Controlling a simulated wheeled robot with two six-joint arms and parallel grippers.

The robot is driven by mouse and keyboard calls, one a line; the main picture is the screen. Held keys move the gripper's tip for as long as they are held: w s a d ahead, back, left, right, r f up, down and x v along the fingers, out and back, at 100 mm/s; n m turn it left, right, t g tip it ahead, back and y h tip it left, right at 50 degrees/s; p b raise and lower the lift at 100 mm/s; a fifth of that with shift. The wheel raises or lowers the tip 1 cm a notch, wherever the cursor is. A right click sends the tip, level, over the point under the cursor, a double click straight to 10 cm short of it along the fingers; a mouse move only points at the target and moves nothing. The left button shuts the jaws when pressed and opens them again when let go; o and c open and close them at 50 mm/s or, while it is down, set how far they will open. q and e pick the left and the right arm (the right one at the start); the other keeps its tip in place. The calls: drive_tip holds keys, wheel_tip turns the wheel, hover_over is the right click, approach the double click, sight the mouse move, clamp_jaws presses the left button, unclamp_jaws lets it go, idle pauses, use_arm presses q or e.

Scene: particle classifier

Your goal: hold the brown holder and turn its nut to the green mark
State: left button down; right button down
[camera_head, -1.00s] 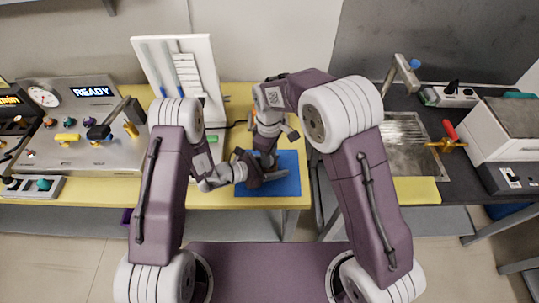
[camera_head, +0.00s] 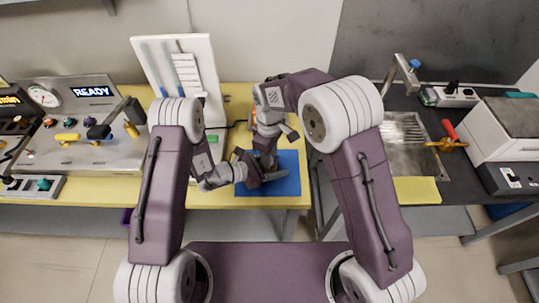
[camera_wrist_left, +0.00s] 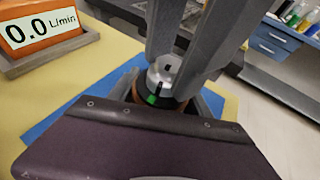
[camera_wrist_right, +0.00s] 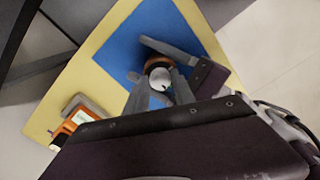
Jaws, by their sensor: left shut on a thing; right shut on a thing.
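The brown holder (camera_wrist_right: 153,65) stands upright on the blue mat and is hidden by my grippers in the head view. My left gripper (camera_wrist_left: 172,97) is shut on the holder, one finger on each side. The silver nut (camera_wrist_left: 163,72) sits on top of the holder and also shows in the right wrist view (camera_wrist_right: 160,79). A green mark (camera_wrist_left: 152,99) shows on the dark ring below the nut. A dark line on the nut's near side lies close to that mark. My right gripper (camera_wrist_right: 161,88) is shut on the nut from above.
The blue mat (camera_head: 285,184) lies on the yellow table (camera_head: 225,197). An orange flow display (camera_wrist_left: 40,30) reading 0.0 L/min stands beside it. A white tool board (camera_head: 145,55) stands behind, and a panel reading READY (camera_head: 93,92) is at left. A dark bench with a sink (camera_head: 405,150) is at right.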

drive_tip(key=shift+s, duration=0.1)
idle(0.6)
drive_tip(key=c, duration=1.1)
unclamp_jaws()
drive_tip(key=shift+o, duration=0.2)
drive_tip(key=n, duration=0.5)
drive_tip(key=shift+n, duration=0.3)
wheel_tip(320, 180, up, 12)
drive_tip(key=n, duration=0.1)
